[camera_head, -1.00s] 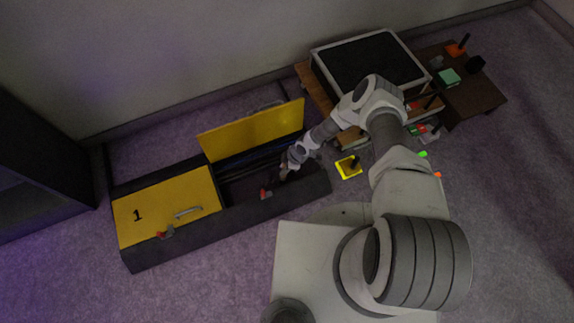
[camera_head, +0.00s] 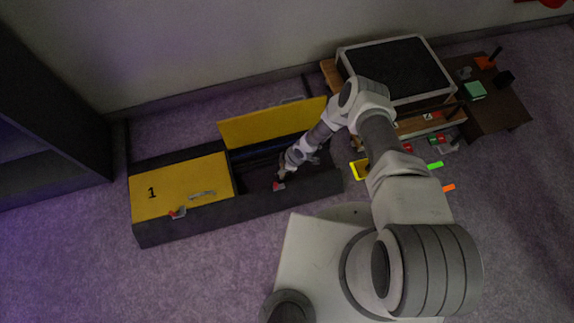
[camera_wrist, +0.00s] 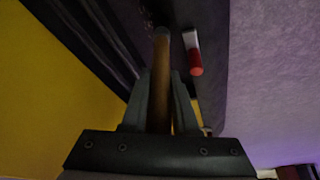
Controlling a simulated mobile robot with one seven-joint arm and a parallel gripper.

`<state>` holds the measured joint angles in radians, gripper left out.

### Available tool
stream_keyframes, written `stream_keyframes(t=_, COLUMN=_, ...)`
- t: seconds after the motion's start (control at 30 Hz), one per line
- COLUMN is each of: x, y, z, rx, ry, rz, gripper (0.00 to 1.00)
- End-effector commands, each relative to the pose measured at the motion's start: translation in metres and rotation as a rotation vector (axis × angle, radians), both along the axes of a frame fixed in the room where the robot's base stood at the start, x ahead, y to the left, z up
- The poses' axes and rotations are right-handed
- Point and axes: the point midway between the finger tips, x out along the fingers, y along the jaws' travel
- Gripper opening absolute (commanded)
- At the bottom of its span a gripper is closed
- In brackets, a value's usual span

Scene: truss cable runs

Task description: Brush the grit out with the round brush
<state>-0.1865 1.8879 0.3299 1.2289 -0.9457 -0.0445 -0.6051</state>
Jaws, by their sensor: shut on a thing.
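My gripper (camera_wrist: 163,82) is shut on the wooden handle (camera_wrist: 161,85) of the round brush, which points away from me in the wrist view. The brush's far end is dark and hard to make out. In the head view my gripper (camera_head: 284,171) is at the open bay of a long dark trough (camera_head: 200,218), just above its front latch. The bay's yellow lid (camera_head: 272,123) stands raised at the back; it also shows at left in the wrist view (camera_wrist: 45,105). Small specks (camera_wrist: 143,18), possibly grit, show near the brush end. Dark cables run along the bay.
A closed yellow lid marked 1 (camera_head: 180,185) covers the trough's left part. A red-tipped latch (camera_wrist: 195,55) is right of the brush. A bench with a dark-topped box (camera_head: 395,68) and a small brown table (camera_head: 495,100) stand at right.

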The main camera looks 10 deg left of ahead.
Motion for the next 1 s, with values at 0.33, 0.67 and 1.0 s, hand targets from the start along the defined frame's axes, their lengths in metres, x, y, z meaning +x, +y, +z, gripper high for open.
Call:
stream_keyframes(t=0.33, x=0.011, y=-0.018, z=-0.005, rx=0.000, ry=0.000, rz=-0.004, gripper=0.00)
stream_keyframes(t=0.67, x=0.019, y=-0.035, z=-0.004, rx=-0.004, ry=-0.002, rz=-0.001, gripper=0.00)
stream_keyframes(t=1.0, x=0.032, y=-0.058, z=-0.001, rx=-0.003, ry=0.000, rz=-0.005, gripper=0.00)
